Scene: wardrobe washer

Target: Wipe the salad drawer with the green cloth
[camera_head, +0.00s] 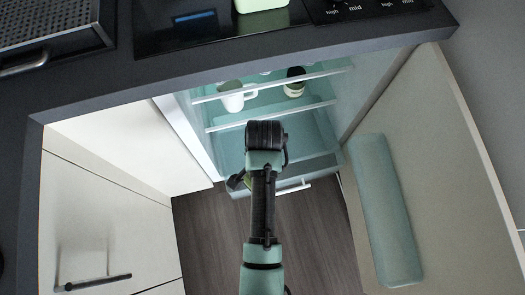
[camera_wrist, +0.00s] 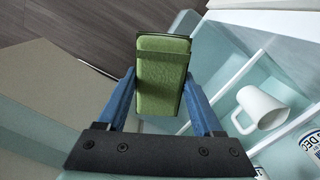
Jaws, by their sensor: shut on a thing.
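The green cloth (camera_wrist: 160,85) is a thick, block-like pad in the wrist view. My gripper (camera_wrist: 160,76) is shut on it, with one blue finger on each side. In the head view my gripper (camera_head: 238,182) is mostly hidden by my own arm, at the left front of the open fridge's bottom. The salad drawer (camera_head: 318,168) seems to be the pale teal bin at the fridge's base, with a white handle (camera_head: 294,188) on its front. My arm hides its left part. I cannot tell whether the cloth touches the drawer.
A white mug (camera_wrist: 262,108) lies tipped on a shelf; it also shows in the head view (camera_head: 236,96). A dark-and-white jar (camera_head: 294,82) stands beside it. The open fridge door (camera_head: 425,150) with a teal bin (camera_head: 384,210) bounds the right. The countertop (camera_head: 130,105) overhangs above.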

